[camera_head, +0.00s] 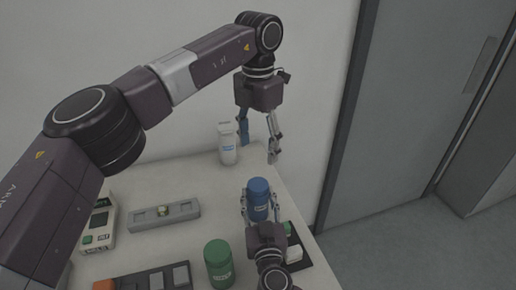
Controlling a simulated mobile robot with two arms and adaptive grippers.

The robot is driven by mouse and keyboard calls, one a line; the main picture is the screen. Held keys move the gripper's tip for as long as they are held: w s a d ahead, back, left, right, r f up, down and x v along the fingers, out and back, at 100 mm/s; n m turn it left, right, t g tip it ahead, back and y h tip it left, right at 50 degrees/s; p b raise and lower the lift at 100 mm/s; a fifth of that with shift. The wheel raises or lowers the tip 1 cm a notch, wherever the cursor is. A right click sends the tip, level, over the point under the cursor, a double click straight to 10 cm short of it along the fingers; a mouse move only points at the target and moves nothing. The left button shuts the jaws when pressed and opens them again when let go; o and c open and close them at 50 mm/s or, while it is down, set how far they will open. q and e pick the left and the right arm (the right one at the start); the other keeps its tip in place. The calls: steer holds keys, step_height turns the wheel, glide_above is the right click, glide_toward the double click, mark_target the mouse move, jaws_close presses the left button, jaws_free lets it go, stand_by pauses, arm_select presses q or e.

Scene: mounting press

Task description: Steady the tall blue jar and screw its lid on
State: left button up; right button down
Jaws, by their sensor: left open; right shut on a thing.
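The tall blue jar (258,192) stands upright near the right edge of the table, with a pale label on its side. Its top is blue; I cannot tell whether that is a lid sitting on it. My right gripper (260,208) comes from the front and is shut around the jar, one finger on each side. My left gripper (259,146) is open, pointing down, behind and above the jar and apart from it. A narrow blue shape shows beside its left finger; I cannot tell what it is.
A white bottle (228,145) stands at the back, close to my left gripper. A green jar (218,264) stands front left of the blue jar. A grey holder (163,216), a dark tray (150,280) and a device with a display (100,225) lie to the left.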

steer(key=c, duration=1)
jaws_free()
steer(key=s, duration=0.4)
steer(key=s+d, duration=0.1)
steer(key=s, duration=0.7)
steer(key=shift+d, duration=0.25)
steer(key=shift+r, duration=0.1)
